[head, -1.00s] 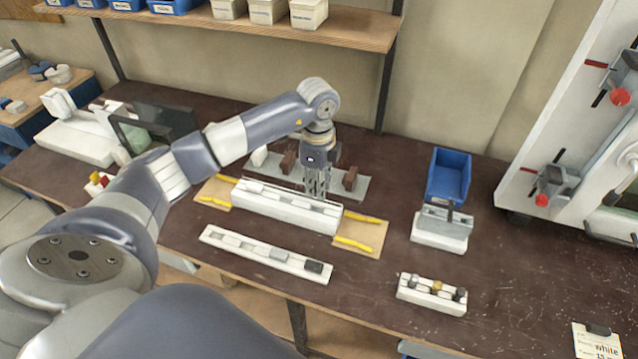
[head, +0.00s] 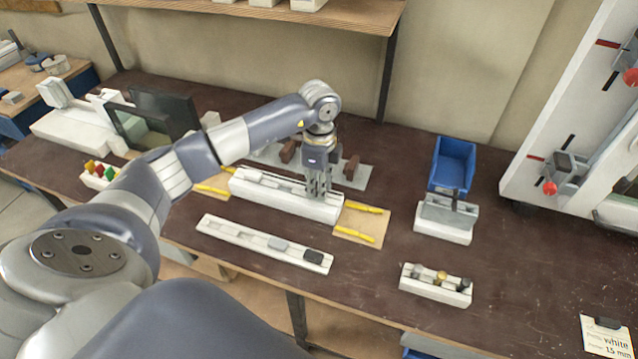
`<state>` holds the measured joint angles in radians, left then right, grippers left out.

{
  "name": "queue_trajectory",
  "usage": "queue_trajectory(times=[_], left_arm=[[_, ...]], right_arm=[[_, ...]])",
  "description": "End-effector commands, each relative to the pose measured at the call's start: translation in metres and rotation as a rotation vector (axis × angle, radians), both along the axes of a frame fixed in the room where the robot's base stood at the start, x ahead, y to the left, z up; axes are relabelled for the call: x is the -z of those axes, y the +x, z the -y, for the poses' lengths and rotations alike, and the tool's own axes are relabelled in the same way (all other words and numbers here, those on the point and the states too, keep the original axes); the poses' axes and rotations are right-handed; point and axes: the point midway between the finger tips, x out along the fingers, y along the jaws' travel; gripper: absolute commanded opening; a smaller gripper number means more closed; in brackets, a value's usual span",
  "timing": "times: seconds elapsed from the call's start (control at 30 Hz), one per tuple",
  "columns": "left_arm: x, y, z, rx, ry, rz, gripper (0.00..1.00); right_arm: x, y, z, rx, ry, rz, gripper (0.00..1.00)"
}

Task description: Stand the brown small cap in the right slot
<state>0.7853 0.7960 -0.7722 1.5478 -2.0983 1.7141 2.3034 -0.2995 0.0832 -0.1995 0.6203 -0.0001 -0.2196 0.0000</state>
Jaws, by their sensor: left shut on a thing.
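A small white rack (head: 432,292) stands at the front right of the bench with several small caps in a row. The brown-gold cap (head: 441,277) stands in its middle, with a dark cap (head: 463,284) at its right. My left gripper (head: 318,192) points down at the right half of the long white fixture (head: 262,194). It is shut on a piece that its fingers mostly hide, so I cannot tell which. It is well away from the brown cap. My right gripper is not in view. I cannot make out which slot is the right one.
A long white tray (head: 215,228) in front holds a grey block (head: 278,244) and a black block (head: 313,257). A grey-topped white stand (head: 443,232) and a blue bin (head: 453,160) stand to the right. The bench right of the rack is mostly clear.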

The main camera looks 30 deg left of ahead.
Motion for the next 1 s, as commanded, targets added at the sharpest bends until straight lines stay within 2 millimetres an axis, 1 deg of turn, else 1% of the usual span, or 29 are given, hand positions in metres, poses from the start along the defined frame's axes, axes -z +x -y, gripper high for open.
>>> queue_trajectory(times=[0.3, 0.67, 1.0], left_arm=[[-0.0001, 0.0000, 0.0001, 0.000, 0.000, 0.000, 0.11], [-0.0006, 0.0000, -0.0001, 0.000, 0.000, 0.000, 0.11], [0.0000, -0.0001, -0.0001, 0.000, 0.000, 0.000, 0.11]], right_arm=[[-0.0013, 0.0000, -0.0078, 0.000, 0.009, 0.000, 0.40], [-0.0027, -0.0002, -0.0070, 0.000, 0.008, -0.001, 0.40], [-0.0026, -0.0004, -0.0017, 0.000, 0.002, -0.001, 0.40]])
